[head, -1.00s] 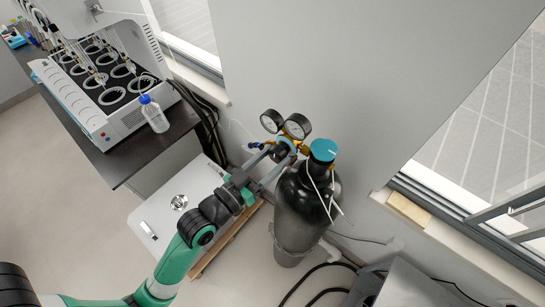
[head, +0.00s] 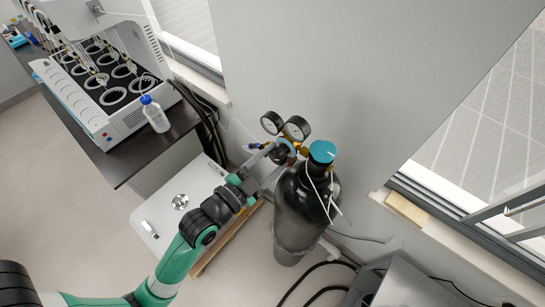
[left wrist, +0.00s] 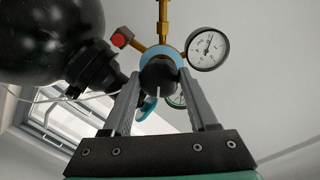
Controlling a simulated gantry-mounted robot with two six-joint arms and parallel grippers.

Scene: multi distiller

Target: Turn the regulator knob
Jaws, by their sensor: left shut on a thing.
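The regulator, with two round gauges (head: 284,125), brass fittings and a blue ring, sits at the top of the dark gas cylinder (head: 300,210). Its round black knob (left wrist: 159,76) has a white mark and faces the left wrist camera, in front of the blue ring. My left gripper (head: 272,163) reaches it from the lower left. In the left wrist view its two grey fingers stand on either side of the knob and are shut on it. One gauge (left wrist: 208,48) shows clearly there; the other is mostly hidden behind the fingers. My right gripper is not in view.
The cylinder's blue-topped valve (head: 322,152) is just right of the regulator. A white box (head: 160,225) is on the floor to the left. A dark bench (head: 140,160) carries the distiller and a blue-capped bottle (head: 155,114). The wall is close behind.

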